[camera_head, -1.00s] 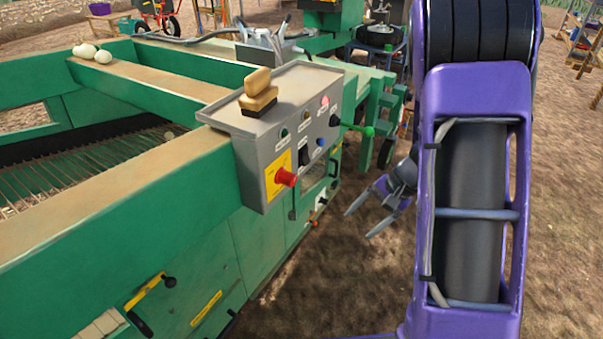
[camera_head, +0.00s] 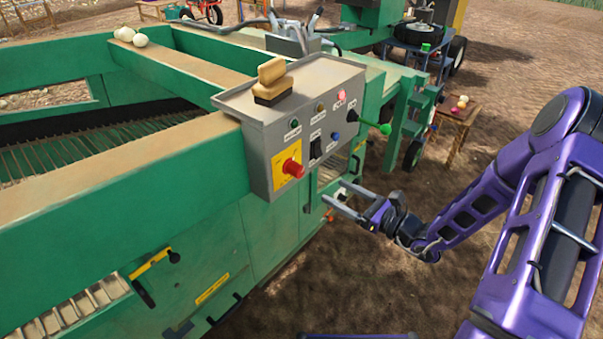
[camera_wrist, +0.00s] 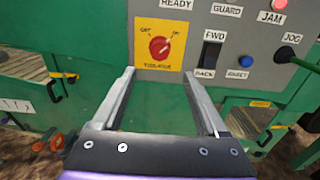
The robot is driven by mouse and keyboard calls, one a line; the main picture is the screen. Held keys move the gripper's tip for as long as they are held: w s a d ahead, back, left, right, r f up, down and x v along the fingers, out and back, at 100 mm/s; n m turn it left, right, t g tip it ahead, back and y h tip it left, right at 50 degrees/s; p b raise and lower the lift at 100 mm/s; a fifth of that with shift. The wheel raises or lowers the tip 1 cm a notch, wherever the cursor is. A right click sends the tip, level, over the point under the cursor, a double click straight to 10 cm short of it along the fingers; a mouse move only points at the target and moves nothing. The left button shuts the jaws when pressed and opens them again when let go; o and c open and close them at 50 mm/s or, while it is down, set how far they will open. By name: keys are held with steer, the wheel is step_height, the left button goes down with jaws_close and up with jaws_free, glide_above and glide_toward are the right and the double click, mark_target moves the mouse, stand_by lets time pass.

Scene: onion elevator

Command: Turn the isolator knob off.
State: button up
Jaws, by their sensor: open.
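The red isolator knob (camera_head: 293,168) sticks out from a yellow plate (camera_head: 287,154) at the lower front of the grey control box (camera_head: 309,111). In the wrist view the knob (camera_wrist: 159,47) sits on the yellow plate (camera_wrist: 145,60) between the OFF and ON labels; its mark seems to lean toward ON. My gripper (camera_head: 336,203) is open and empty, right of and a little below the knob, apart from the box. In the wrist view the two fingers of my gripper (camera_wrist: 163,88) point at the panel, just below the yellow plate.
A brush (camera_head: 272,82) lies on the box. Green machine frame (camera_head: 226,240) stands below. Open ground lies to the right.

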mark_target(301, 173)
steer(key=x, duration=1.2)
steer(key=shift+w+a, duration=0.2)
jaws_close()
